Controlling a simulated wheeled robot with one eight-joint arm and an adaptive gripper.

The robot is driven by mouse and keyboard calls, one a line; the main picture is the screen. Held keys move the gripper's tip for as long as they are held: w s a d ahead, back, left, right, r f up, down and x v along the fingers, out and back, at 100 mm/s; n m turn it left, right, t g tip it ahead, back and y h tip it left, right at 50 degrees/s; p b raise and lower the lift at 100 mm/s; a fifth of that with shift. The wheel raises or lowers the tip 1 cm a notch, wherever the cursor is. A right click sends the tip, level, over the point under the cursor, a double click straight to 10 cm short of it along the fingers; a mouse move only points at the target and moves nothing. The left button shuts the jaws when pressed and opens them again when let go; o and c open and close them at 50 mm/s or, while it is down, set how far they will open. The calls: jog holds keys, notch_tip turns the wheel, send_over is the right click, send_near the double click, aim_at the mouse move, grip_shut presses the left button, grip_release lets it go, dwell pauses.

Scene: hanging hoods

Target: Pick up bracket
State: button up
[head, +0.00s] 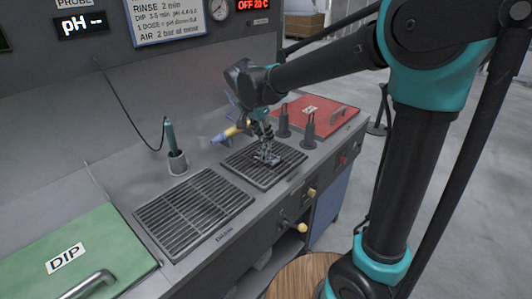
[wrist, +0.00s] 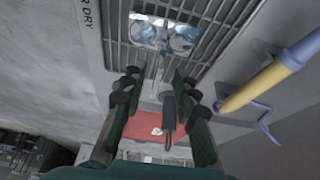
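The bracket (wrist: 163,36) is a shiny metal piece with two round shapes in its face. It lies on the slatted grate, and a thin part of it points toward my fingers in the wrist view. In the head view the bracket (head: 268,157) is small and partly covered by my gripper (head: 265,136), which points down just above it. In the wrist view my gripper (wrist: 157,78) is open, with a finger on each side and a gap between the tips. The thin part of the bracket shows near that gap; I cannot tell whether any finger touches it.
A blue and yellow tool (wrist: 265,80) with a hook is close on the right of the wrist view. Two black upright posts (head: 283,121) and a red lid (head: 325,117) stand beyond the grate (head: 243,163). An empty grate (head: 195,212), a probe holder (head: 177,162) and a green DIP lid (head: 90,250) are left.

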aim_at(269, 145)
jog(key=shift+d+x, duration=0.15)
jog(key=shift+x, duration=0.95)
jog(key=shift+d+x, duration=0.1)
jog(key=shift+x, duration=1.05)
grip_shut()
